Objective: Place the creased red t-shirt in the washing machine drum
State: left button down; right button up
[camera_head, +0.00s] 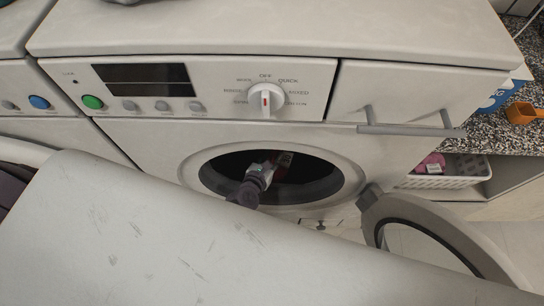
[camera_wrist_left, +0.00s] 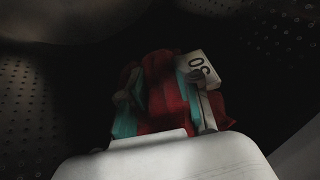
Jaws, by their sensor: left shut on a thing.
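The washing machine (camera_head: 200,135) stands in front with its round door (camera_head: 425,222) swung open to the right. My left gripper (camera_head: 280,164) reaches through the opening into the dark drum (camera_head: 320,180). In the left wrist view, the red t-shirt (camera_wrist_left: 165,92) is bunched between the teal-lined fingers of the left gripper (camera_wrist_left: 160,105), which is shut on it. Perforated drum wall (camera_wrist_left: 25,105) shows on both sides of the cloth. The shirt's lower part is hidden by the gripper and shadow. My right gripper is not in view.
The open door fills the lower right. A speckled counter (camera_head: 485,130) at the right bears an orange scoop (camera_head: 521,113). Below it is a white basket (camera_head: 440,181) with pink items. Another machine (camera_head: 25,85) stands at the left.

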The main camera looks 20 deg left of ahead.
pick_arm(q)
jog(key=c, duration=0.8)
grip_release()
jog(key=shift+f, duration=0.1)
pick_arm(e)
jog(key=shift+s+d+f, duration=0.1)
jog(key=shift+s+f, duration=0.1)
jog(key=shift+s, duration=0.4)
pick_arm(q)
jog(key=shift+r, duration=0.25)
jog(key=p+v, duration=0.1)
jog(key=v, duration=1.1)
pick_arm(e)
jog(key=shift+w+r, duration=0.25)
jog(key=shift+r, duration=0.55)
pick_arm(q)
jog(key=shift+f, duration=0.1)
